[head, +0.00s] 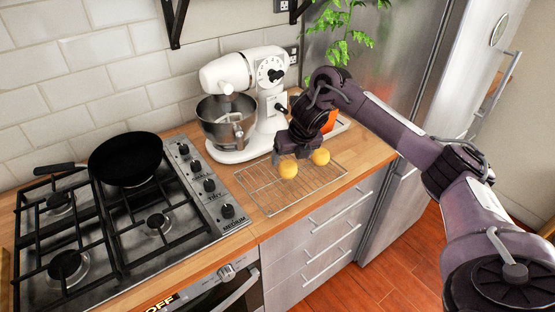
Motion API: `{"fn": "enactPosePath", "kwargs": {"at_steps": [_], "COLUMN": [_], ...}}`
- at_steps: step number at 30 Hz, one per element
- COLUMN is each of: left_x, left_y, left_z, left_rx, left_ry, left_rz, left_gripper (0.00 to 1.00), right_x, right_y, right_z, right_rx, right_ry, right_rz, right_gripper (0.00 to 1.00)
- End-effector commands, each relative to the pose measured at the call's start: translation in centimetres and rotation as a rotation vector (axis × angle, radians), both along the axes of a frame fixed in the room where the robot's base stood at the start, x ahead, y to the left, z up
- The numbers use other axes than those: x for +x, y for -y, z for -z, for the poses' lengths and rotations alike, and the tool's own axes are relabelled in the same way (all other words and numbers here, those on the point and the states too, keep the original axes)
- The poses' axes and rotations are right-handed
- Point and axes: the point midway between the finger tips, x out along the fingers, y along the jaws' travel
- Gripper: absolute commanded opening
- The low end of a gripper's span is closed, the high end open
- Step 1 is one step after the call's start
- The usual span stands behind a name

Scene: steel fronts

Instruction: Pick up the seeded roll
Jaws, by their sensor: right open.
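Two small round yellow rolls sit on a wire cooling rack (262,196) on the wooden counter. The nearer left roll (288,169) and the right roll (320,157) are close together. Seeds are too small to make out, so I cannot tell which is the seeded roll. My right gripper (292,154) points down just above and behind the rolls, open. It hides part of the rack, and I cannot tell whether its fingers touch a roll. My left gripper is not in view.
A white stand mixer (262,120) with a steel bowl stands behind the rack. An orange thing (329,121) on a pale tray is behind my gripper. A gas hob (120,222) with a black pan (126,158) is at left, a steel fridge (400,75) at right. The rack's front is clear.

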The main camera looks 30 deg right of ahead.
Motion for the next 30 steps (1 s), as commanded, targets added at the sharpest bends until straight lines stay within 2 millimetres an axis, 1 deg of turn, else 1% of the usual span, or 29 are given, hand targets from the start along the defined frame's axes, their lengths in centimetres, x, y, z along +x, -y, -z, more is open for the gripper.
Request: {"fn": "enactPosePath", "kwargs": {"at_steps": [4,6,8,11,13,15,17,20,24,27,30], "left_x": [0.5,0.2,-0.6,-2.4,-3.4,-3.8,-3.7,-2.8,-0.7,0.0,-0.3], "left_y": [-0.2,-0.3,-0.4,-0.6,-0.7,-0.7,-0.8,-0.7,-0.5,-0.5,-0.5], "left_z": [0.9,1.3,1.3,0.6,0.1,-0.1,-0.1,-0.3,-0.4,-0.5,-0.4], "left_rx": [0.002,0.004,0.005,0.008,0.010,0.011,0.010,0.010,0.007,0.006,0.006], "left_ry": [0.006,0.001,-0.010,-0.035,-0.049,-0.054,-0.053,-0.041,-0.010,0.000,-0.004], "left_rz": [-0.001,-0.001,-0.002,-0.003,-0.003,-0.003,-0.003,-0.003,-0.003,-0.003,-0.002], "left_gripper": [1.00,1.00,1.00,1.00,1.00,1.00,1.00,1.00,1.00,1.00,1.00], "right_x": [0.4,0.7,0.9,1.3,1.6,2.0,2.3,2.6,2.7,2.7,2.7], "right_y": [0.1,0.2,0.3,0.5,0.8,0.9,0.9,0.9,1.0,1.0,1.0], "right_z": [1.5,2.2,2.6,3.5,4.5,5.6,6.3,7.0,7.2,7.2,7.2], "right_rx": [0.000,0.000,0.001,0.001,0.000,0.000,0.000,-0.002,-0.002,-0.002,-0.002], "right_ry": [-0.002,-0.002,-0.003,-0.004,-0.005,-0.004,-0.003,-0.001,0.001,0.001,0.001], "right_rz": [0.000,0.000,0.002,0.002,0.003,0.003,0.001,0.001,0.001,0.001,0.001], "right_gripper": [0.77,0.77,0.77,0.77,0.77,0.77,0.77,0.77,0.77,0.77,0.64]}}
